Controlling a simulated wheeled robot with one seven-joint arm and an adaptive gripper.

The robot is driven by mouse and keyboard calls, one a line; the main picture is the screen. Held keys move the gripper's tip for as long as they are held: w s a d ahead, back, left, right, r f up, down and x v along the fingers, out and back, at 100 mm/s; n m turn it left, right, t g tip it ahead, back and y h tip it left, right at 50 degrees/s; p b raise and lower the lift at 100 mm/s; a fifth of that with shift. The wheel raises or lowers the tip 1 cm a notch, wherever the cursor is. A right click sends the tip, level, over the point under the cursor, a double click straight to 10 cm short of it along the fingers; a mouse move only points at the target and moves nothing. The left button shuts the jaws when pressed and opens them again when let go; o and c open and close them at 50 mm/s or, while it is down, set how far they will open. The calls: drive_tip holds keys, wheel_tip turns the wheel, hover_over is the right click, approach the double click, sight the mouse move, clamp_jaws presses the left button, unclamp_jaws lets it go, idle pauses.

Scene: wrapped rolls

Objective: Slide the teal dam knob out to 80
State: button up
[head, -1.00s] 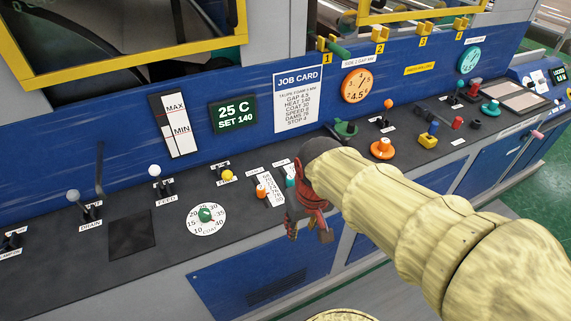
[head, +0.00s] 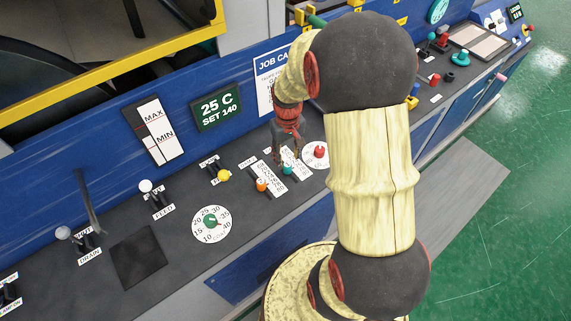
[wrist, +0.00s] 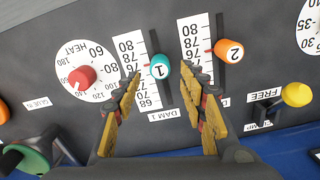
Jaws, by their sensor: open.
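The teal dam knob (wrist: 159,69), marked 1, sits on the slot beside the white DAM 1 scale (wrist: 133,50) in the wrist view, roughly level with the mid-70s marks. It also shows in the head view (head: 288,171), just below my gripper (head: 286,153). In the wrist view my gripper (wrist: 164,76) is open, one finger to each side of the teal knob, with gaps visible on both sides. Its height above the panel is hard to tell. The left finger partly covers the DAM 1 scale.
The orange knob (wrist: 228,50), marked 2, stands close to the right finger beside its own scale (wrist: 192,38). The red HEAT dial (wrist: 82,77) is to the left, and a yellow knob (wrist: 296,94) is at the right. A blue wall (head: 180,100) rises behind the panel.

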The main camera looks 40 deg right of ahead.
sight(287, 164)
drive_tip(key=shift+f+b, duration=0.4)
drive_tip(key=shift+f, duration=2.4)
drive_tip(key=shift+c, duration=1.3)
drive_tip(key=c, duration=0.8)
clamp_jaws()
